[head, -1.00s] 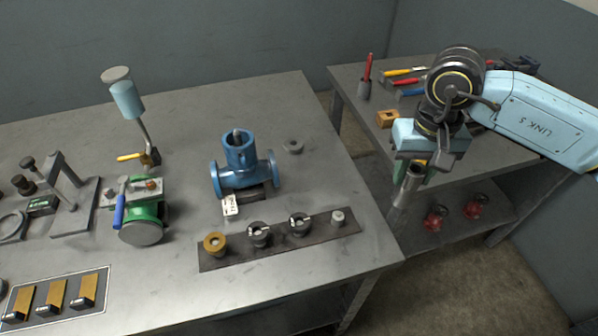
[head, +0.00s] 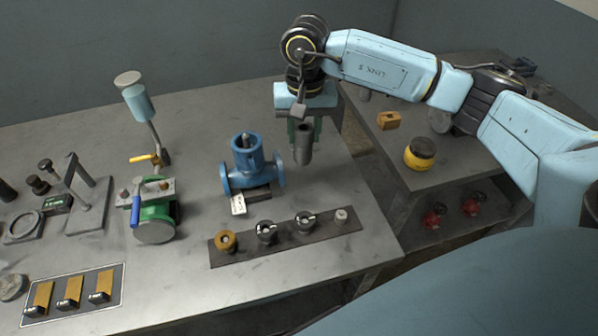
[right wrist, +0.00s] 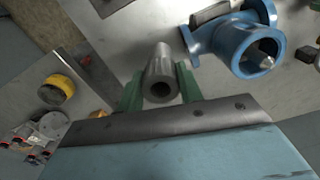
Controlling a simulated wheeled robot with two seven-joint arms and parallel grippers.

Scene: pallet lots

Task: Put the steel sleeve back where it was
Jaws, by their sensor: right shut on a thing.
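The steel sleeve (head: 303,146) is a grey hollow cylinder. My right gripper (head: 304,128) is shut on it and holds it upright above the left table, to the right of the blue valve body (head: 250,170). The sleeve's lower end appears clear of the tabletop, though the exact height is hard to tell. My left gripper is not in view.
A dark strip (head: 284,238) with a brass ring, two dark fittings and a small grey part lies at the table's front right. A green valve (head: 158,215) stands left.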

